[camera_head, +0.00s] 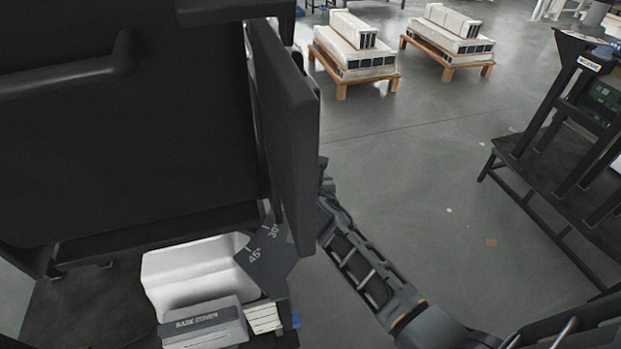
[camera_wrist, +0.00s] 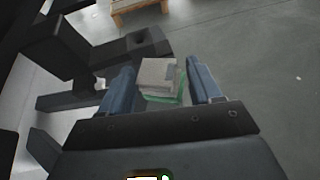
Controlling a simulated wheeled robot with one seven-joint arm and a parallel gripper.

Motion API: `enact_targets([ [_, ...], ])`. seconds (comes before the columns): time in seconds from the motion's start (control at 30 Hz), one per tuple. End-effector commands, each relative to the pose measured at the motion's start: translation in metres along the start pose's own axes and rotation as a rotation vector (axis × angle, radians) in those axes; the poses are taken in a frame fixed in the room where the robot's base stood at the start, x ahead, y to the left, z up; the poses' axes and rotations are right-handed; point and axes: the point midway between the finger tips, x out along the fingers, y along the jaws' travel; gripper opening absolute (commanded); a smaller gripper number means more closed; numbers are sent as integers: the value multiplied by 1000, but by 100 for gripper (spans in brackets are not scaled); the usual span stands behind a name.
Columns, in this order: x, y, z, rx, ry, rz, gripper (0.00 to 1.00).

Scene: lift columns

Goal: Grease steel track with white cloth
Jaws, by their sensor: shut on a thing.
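In the wrist view, my gripper (camera_wrist: 160,70) has its two blue fingers on either side of a pale folded pad, which looks like the white cloth (camera_wrist: 156,72). A green layer shows under the pad. The fingers are shut on it, and it is held above the floor. In the head view, my arm reaches up behind a dark upright panel (camera_head: 287,130), which hides my gripper and the cloth. I cannot pick out the steel track for certain in either view. Dark metal parts (camera_wrist: 75,62) stand left of my gripper in the wrist view.
A large dark machine body (camera_head: 120,150) fills the left. Below it are a white bin (camera_head: 195,272), a grey labelled box (camera_head: 205,325) and a plate with angle marks (camera_head: 262,258). A dark stand (camera_head: 560,175) is at right. Loaded pallets (camera_head: 355,60) stand behind open floor.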

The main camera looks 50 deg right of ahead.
Motion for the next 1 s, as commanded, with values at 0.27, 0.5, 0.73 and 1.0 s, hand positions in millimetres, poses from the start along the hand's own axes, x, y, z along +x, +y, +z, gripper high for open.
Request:
enact_targets([
  [0.27,0,0,-1,0,0,0,39],
  [0.5,2,0,-4,0,0,0,39],
  [0.73,3,0,-7,0,0,0,39],
  [1.0,4,0,-10,0,0,0,39],
])
